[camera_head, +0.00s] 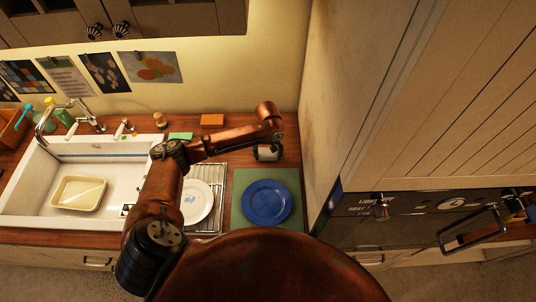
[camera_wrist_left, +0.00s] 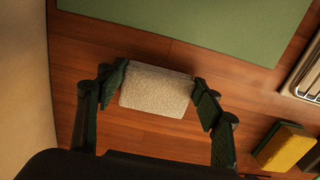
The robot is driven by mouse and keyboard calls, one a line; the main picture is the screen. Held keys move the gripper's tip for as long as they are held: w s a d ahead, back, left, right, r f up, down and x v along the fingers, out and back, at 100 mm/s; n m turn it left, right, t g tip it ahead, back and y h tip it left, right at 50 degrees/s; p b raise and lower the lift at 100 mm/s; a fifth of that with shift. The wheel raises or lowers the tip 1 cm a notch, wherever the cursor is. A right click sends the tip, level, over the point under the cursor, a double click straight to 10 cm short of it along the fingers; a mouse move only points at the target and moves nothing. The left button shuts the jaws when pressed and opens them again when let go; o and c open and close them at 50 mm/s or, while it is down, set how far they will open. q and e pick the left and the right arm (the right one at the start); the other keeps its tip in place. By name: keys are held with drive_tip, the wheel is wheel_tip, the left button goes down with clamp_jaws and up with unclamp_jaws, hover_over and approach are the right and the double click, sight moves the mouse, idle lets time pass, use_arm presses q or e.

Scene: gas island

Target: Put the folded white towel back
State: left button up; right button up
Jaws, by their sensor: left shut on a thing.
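The folded white towel (camera_wrist_left: 158,91) is a small pale, textured block in the left wrist view, between the two dark fingers of my left gripper (camera_wrist_left: 160,96). The fingers are shut on its two short ends. In the head view the towel (camera_head: 268,153) is small and partly hidden by my left gripper (camera_head: 267,150), at the back right of the wooden counter, behind the green mat (camera_head: 238,190). I cannot tell whether the towel touches the counter. My right gripper is not in view.
A blue plate (camera_head: 267,202) lies on the mat. A white plate (camera_head: 196,201) sits on the metal rack beside the sink (camera_head: 20,190). A sponge (camera_wrist_left: 284,149) lies near the gripper. A wall (camera_head: 325,85) stands close on the right. Bare counter surrounds the towel.

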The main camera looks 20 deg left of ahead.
sight(268, 155)
use_arm(q)
drive_tip(key=o, duration=1.1)
drive_tip(key=shift+f, duration=0.1)
wheel_tip(268, 155, up, 12)
drive_tip(key=shift+r+b, duration=0.2)
drive_tip(key=shift+b, duration=0.25)
